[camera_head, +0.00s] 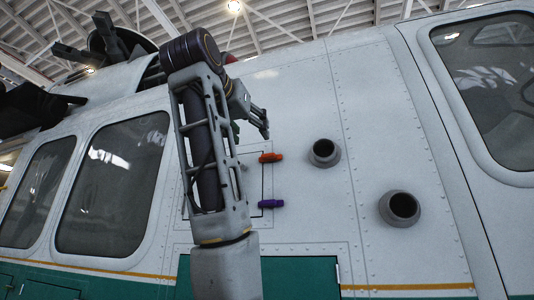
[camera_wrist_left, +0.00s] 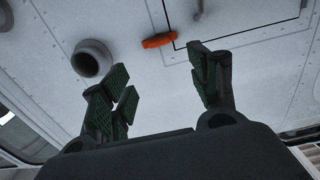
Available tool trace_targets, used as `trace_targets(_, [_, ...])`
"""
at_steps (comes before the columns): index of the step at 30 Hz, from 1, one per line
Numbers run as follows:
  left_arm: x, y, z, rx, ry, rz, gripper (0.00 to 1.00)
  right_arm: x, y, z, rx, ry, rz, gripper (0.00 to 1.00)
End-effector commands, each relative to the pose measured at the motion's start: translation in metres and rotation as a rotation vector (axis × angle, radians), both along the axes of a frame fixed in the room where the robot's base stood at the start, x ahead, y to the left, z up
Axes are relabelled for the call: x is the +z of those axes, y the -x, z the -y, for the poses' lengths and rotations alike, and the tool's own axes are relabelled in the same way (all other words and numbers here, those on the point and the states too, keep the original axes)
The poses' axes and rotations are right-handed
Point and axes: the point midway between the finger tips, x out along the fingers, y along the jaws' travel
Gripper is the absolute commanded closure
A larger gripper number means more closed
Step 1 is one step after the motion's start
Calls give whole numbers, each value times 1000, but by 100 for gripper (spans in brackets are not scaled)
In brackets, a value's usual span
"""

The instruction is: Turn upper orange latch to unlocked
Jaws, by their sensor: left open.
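The orange latch (camera_head: 271,157) sits at the right edge of a rectangular panel on the white helicopter side, lying roughly level. A purple latch (camera_head: 271,204) sits below it on the same edge. My left gripper (camera_head: 258,122) is above the orange latch in the head view, apart from it, with its arm covering the panel's left part. In the left wrist view the orange latch (camera_wrist_left: 158,40) shows beyond the fingertips of my open, empty left gripper (camera_wrist_left: 160,75), between them across the picture. My right gripper is not in view.
Two round grey pipe openings, an upper one (camera_head: 324,153) and a lower one (camera_head: 400,208), stick out right of the panel. The upper one also shows in the left wrist view (camera_wrist_left: 91,60). Dark windows (camera_head: 114,185) lie left of my arm.

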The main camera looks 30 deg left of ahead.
Motion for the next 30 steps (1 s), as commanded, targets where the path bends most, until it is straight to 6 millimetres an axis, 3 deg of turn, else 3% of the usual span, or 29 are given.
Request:
trace_targets(11, [1, -17, -4, 0, 0, -2, 39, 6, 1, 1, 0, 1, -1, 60])
trace_targets(30, [1, -97, -23, 0, 1, -3, 39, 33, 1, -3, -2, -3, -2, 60])
